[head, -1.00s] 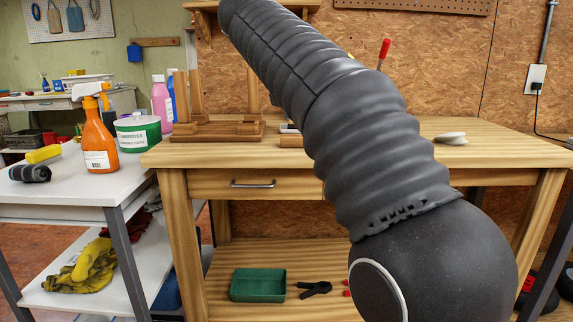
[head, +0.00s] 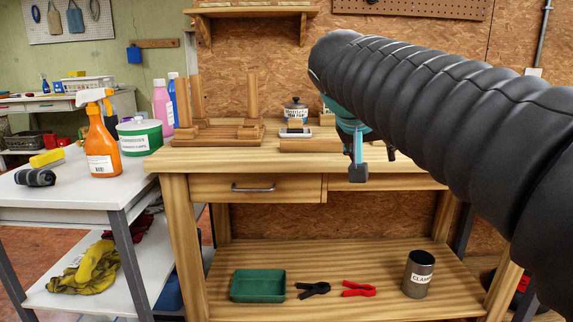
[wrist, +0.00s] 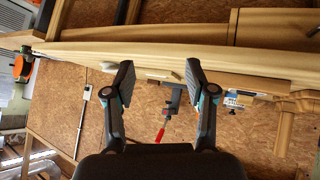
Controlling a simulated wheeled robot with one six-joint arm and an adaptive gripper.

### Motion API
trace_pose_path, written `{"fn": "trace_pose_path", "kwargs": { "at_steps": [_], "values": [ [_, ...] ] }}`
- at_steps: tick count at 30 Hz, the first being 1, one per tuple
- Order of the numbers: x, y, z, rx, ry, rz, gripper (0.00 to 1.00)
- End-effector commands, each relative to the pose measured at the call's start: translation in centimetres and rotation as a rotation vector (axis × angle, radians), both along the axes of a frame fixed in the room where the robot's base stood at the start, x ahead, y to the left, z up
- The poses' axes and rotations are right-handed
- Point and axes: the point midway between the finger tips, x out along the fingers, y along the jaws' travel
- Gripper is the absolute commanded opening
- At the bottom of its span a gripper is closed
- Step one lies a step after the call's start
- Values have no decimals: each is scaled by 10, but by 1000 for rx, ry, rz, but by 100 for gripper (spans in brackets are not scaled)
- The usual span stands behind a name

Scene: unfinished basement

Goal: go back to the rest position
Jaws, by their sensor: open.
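My gripper (wrist: 158,82) is open, with its two fingers well apart and nothing between them in the wrist view. In the head view only part of my gripper (head: 357,165) shows below the end of my dark ribbed arm, in front of the workbench. The arm reaches in from the right and hides the bench's right part. The wooden workbench (head: 230,158) has a drawer and a lower shelf. The wrist view is upside down and shows the bench edge (wrist: 150,50) beyond the fingers.
A wooden peg rack (head: 215,133), a jar (head: 295,108) and a small scale-like item stand on the bench. A red-handled clamp (wrist: 160,132) shows between the fingers, farther off. Left is a white cart (head: 90,195) with a spray bottle (head: 101,145). The lower shelf holds a green tray (head: 258,286), clamps and a can (head: 418,274).

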Motion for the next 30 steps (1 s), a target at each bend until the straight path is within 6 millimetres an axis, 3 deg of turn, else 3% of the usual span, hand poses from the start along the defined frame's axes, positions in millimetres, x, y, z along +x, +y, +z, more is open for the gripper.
{"fn": "trace_pose_path", "kwargs": {
  "at_steps": [1, 4, 12, 18, 24, 30],
  "values": [
    [-19, -7, -14, 14, 34, 27, 55],
    [-53, -14, -49, 49, 99, 91, 55],
    [-147, -17, -148, 167, 211, 239, 55],
    [-200, -10, -211, 243, 236, 306, 55],
    [-220, -3, -238, 275, 240, 331, 55],
    [-221, -3, -240, 277, 241, 332, 55]
  ]
}}
